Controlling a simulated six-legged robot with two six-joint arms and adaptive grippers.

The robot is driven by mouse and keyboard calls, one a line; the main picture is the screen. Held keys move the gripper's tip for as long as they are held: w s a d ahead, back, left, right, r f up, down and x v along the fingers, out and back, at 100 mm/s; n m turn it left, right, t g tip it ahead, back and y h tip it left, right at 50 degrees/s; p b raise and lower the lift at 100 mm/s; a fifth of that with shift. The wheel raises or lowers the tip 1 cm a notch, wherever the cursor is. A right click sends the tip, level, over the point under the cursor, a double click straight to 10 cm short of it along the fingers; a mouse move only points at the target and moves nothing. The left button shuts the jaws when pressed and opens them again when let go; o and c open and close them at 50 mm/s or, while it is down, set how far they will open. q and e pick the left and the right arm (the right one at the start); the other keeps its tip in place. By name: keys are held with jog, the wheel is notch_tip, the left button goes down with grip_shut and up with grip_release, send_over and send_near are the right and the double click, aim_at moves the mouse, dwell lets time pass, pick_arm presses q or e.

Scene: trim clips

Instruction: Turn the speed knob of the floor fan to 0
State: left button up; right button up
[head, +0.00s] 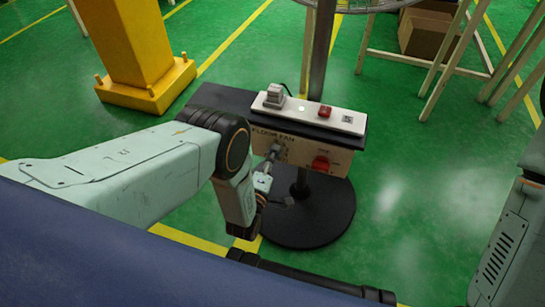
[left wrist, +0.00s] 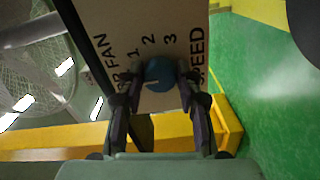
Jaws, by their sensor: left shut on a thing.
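The floor fan's control box (head: 299,157) has a tan front with "FLOOR FAN" printed on it, mounted on a dark post. The blue-grey round speed knob (left wrist: 160,72) shows in the left wrist view on the tan panel, beside the numbers 1, 2, 3 and the word "SPEED". A short light mark shows on its lower left; I cannot tell which number it points to. My left gripper (head: 273,153) is at the front's left side in the head view. In the left wrist view its fingers (left wrist: 160,92) are shut on the knob from both sides. The knob is hidden in the head view.
A red switch (head: 320,163) sits on the front, right of my left gripper. A power strip (head: 310,112) with a plug lies on top. The round black base (head: 310,225) stands on green floor. A yellow pillar (head: 130,45) stands behind left. A cardboard box (head: 427,35) is behind right.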

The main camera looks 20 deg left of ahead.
pick_arm(q)
jog(key=shift+s+f, duration=0.1)
dwell(0.3)
jog(key=o, duration=1.2)
jog(key=shift+c, duration=0.2)
jog(key=s, duration=1.2)
jog(key=shift+a, duration=0.2)
jog(key=shift+w, duration=0.1)
